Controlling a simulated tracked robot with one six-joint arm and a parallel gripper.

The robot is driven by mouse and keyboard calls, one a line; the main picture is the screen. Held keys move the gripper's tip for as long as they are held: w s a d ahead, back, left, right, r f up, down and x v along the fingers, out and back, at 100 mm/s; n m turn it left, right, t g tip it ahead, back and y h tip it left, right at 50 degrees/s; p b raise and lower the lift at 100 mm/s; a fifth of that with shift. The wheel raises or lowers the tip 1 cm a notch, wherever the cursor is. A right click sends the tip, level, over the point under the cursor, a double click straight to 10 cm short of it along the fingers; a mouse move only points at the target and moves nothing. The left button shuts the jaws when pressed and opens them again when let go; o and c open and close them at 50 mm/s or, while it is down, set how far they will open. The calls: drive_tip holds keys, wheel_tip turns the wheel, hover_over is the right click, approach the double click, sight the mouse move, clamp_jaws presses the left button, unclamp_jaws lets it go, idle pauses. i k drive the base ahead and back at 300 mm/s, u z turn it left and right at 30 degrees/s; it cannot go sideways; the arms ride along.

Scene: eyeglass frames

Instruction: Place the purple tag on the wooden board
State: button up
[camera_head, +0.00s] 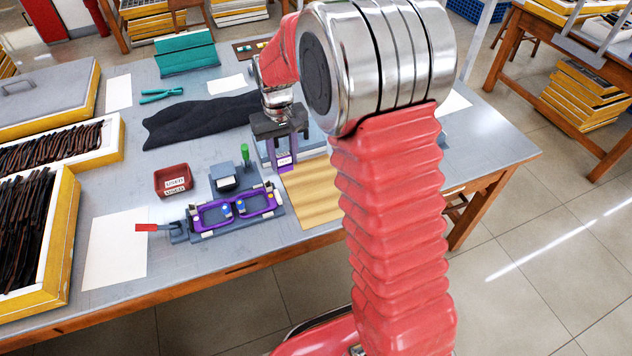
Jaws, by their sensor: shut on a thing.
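My gripper (279,149) hangs at the centre of the table, pointing down, just beyond the wooden board. It is shut on the purple tag (284,145), which shows as an upright purple strip with a white label near its lower end. The wooden board (314,200) is a light, wavy-grained panel near the table's front edge. My arm hides its right part. The tag's lower end appears close to the board's far left corner; I cannot tell whether they touch.
Purple eyeglass frames (236,207) sit in a grey fixture left of the board, with a red-handled clamp (153,227) beside it. A red tray (172,180) holds labels. A green-topped item (244,152) stands left of my gripper. A black cloth (195,121) lies behind.

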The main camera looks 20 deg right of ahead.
sight(317, 187)
drive_tip(key=i, duration=0.7)
drive_tip(key=u, duration=2.05)
drive_tip(key=k, duration=0.25)
drive_tip(key=z, duration=0.45)
